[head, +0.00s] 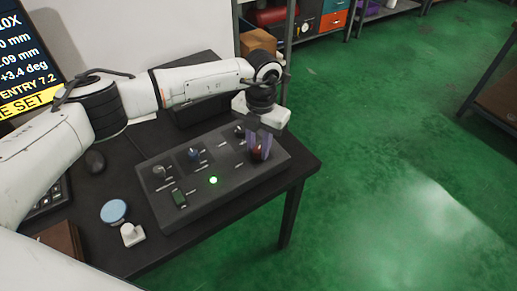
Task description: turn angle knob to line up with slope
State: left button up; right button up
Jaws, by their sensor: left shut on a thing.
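A dark control panel (232,186) lies on the black desk, with several knobs on its top. My left gripper (261,149) points down at the panel's right end, its purplish fingers shut on a dark red knob (258,154). The fingers cover part of this knob, and its pointer cannot be made out. A blue knob (194,154), a grey knob (159,171) and a black knob (240,132) stand free on the panel. The labels are too small to read. A screen (25,50) at the upper left reads "+3.4 deg". My right gripper is out of view.
A green lamp (213,180) glows on the panel, near a green switch (179,197). A blue-topped round thing (113,211) and a small white piece (132,235) lie in front of the panel. A mouse (95,162) lies left. The desk's right edge is close to the panel.

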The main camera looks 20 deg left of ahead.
pick_arm(q)
jog(key=shift+m+b, duration=0.6)
jog(key=shift+m, duration=0.6)
jog(key=shift+m+b, duration=0.5)
jog(key=shift+m, duration=0.5)
jog(key=shift+w+r+m, duration=0.1)
jog(key=shift+m, duration=0.2)
jog(key=o, duration=1)
jog(key=shift+o, duration=0.2)
